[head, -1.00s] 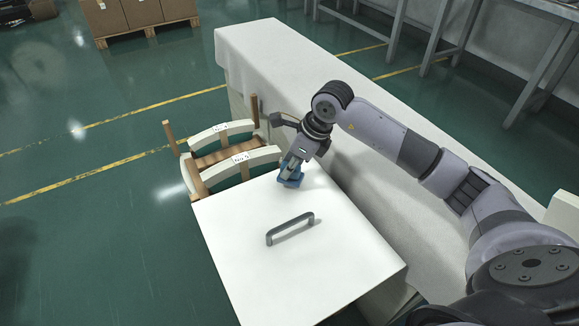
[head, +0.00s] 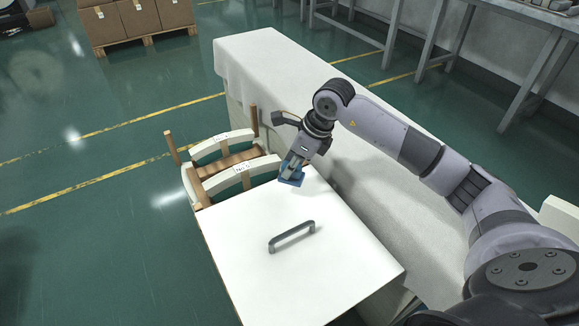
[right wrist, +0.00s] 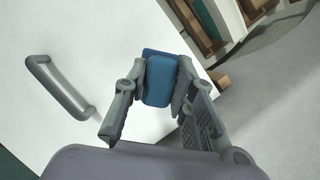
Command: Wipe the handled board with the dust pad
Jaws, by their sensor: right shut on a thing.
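The white board (head: 310,268) lies flat with a grey handle (head: 292,236) standing on its middle. The board (right wrist: 70,28) and the handle (right wrist: 58,86) also show in the right wrist view. My right gripper (head: 294,170) is shut on the blue dust pad (head: 291,179), at the far edge of the board beyond the handle. In the right wrist view the pad (right wrist: 161,80) sits between the fingers of the gripper (right wrist: 153,95). The pad is at or just above the board; I cannot tell if it touches. My left gripper is not in view.
A wooden rack with white curved pieces (head: 244,172) stands against the board's far left side. A long white-covered table (head: 270,55) runs along the right. Cardboard boxes (head: 135,18) stand on a pallet at the back. Green floor (head: 90,240) at left is open.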

